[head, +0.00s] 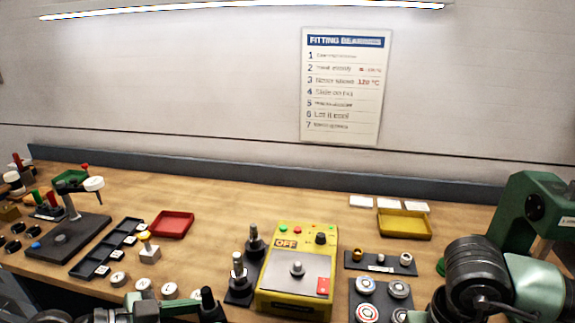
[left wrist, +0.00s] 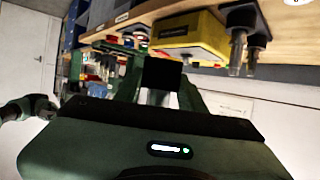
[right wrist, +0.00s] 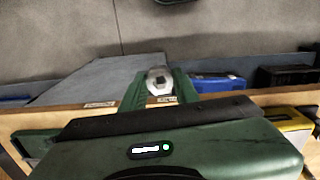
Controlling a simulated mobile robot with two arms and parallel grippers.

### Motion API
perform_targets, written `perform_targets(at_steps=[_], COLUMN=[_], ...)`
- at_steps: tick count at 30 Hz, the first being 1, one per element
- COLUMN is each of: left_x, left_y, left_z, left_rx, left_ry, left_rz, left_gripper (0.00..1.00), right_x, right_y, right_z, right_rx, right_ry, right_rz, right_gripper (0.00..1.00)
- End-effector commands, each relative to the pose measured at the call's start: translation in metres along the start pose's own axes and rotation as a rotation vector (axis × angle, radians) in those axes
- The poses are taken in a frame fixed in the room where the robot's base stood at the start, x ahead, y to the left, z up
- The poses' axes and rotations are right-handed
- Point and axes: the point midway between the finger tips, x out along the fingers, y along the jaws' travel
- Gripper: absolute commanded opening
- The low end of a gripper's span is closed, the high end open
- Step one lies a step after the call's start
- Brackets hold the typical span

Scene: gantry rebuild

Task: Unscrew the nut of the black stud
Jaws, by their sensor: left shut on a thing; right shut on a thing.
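My left gripper (left wrist: 160,82) is shut on a black piece, the black stud (left wrist: 161,74), off the front of the bench. The black stud also stands out at the bottom of the head view (head: 207,299), and no silver nut shows on its top there. My right gripper (right wrist: 158,84) is shut on a silver nut (right wrist: 158,80) with a dark middle, in front of the bench edge. No stud shows in the nut in the right wrist view. The right fingertips are not clear in the head view.
A yellow control box (head: 297,270) marked OFF stands mid-bench. Left of it, two studs (head: 238,270) stand on a dark plate. A red tray (head: 171,224) and a yellow tray (head: 404,224) lie further back. A dark rack (head: 379,263) holds small parts; round parts (head: 367,313) lie in front.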

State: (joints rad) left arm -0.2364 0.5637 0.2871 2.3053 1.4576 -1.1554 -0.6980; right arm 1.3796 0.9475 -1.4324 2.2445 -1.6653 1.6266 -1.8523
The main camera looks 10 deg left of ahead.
Motion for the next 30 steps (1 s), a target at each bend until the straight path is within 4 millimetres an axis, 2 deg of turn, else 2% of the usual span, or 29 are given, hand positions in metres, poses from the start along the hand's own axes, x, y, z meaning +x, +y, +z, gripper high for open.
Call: perform_targets(at_steps=[6,11,17,27,30], left_x=[0.000,0.008,0.026,0.056,0.059], left_y=[-0.004,-0.026,-0.085,-0.221,-0.251], left_z=[-0.001,0.004,0.016,0.049,0.057], left_rx=[-0.001,-0.014,-0.048,-0.135,-0.155], left_ry=[0.003,0.004,0.005,0.006,0.006], left_rz=[-0.009,-0.040,-0.129,-0.343,-0.393], left_gripper=[0.00,0.00,0.00,0.00,0.00], right_x=[0.001,0.004,0.010,0.024,0.026], right_y=[0.001,0.001,0.001,0.001,0.001], right_z=[0.001,0.001,0.001,0.001,0.001], right_rx=[-0.005,-0.003,-0.002,-0.002,-0.002], right_ry=[-0.001,-0.001,-0.001,0.000,0.000], right_rz=[0.000,0.000,0.000,0.000,0.000], right_gripper=[0.00,0.00,0.00,0.00,0.00])
